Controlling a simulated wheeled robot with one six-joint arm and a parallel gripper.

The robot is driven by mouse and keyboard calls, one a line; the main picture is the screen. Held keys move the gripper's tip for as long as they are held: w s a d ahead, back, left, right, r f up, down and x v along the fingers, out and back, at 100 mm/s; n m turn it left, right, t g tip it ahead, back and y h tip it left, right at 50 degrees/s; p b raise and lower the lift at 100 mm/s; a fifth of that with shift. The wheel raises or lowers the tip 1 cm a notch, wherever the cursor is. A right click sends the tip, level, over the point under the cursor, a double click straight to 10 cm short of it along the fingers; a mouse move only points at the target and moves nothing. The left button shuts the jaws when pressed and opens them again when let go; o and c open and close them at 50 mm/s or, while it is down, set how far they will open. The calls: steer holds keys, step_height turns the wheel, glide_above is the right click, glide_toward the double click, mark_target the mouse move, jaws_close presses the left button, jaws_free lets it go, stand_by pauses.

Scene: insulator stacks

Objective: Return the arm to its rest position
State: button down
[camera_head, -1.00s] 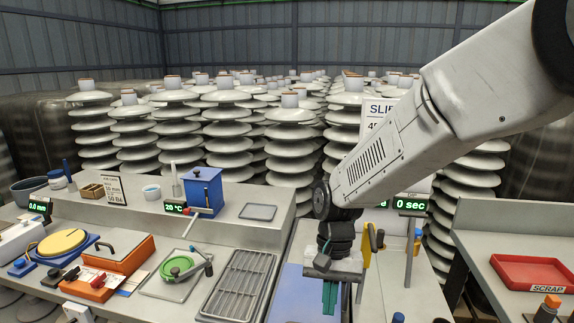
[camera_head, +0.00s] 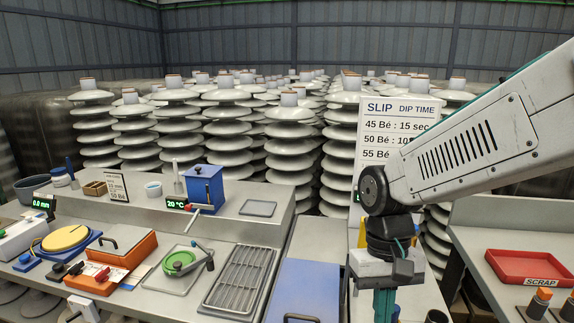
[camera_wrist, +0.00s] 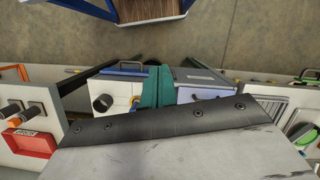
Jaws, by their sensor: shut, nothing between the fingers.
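My gripper (camera_head: 384,303) hangs pointing down at the lower right of the head view, with its green fingers together and nothing between them. The fingertips run to the bottom edge of that picture. In the wrist view the green fingers (camera_wrist: 158,88) show beyond the dark edge of my wrist plate, over the workbench area. My grey arm comes in from the right side and hides part of the slip dip-time sign (camera_head: 395,125) and the display behind it.
A blue flat panel (camera_head: 308,290) with a dark handle lies left of my gripper. A metal grate (camera_head: 240,282) and a green round tool (camera_head: 180,262) lie farther left. A red scrap tray (camera_head: 530,266) is on the right bench. White insulator stacks (camera_head: 228,130) fill the back.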

steer(key=s+d+r+m+t, duration=0.1)
steer(key=s+d+r+t, duration=0.3)
steer(key=s+d+r, duration=0.4)
steer(key=shift+s+d+r+t, duration=0.15)
steer(key=shift+s+d+t, duration=0.15)
steer(key=shift+s+d, duration=1.1)
steer(key=shift+s+a, duration=0.1)
